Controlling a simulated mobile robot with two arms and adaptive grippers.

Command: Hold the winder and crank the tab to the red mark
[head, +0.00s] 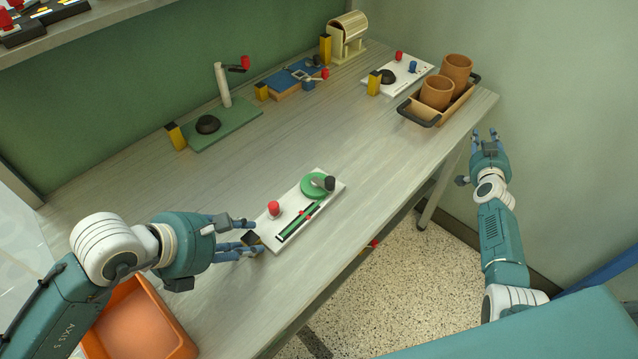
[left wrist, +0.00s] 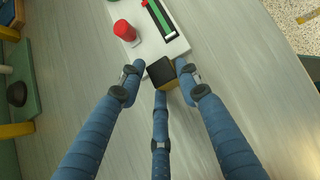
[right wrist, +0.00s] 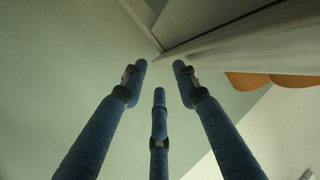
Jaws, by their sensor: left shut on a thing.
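The winder is a white board (head: 264,224) on the table, with a green disc (head: 313,184) and dark crank knob (head: 329,183) at its far end. A slot with a green strip (head: 296,222) runs along it, with small red spots; I cannot tell tab from mark. A red knob (head: 273,208) stands beside the slot and also shows in the left wrist view (left wrist: 124,30). My left gripper (head: 252,238) is shut on the black-and-yellow block (left wrist: 161,72) at the board's near end. My right gripper (head: 485,137) is open and empty, right of the table, away from the winder.
A green board with a post and crank (head: 225,120) stands at the back. A blue device (head: 295,80), another white board (head: 410,72) and a tray with brown pots (head: 407,112) are farther back. An orange bin (head: 140,325) is at front left. Table around the winder is mostly clear.

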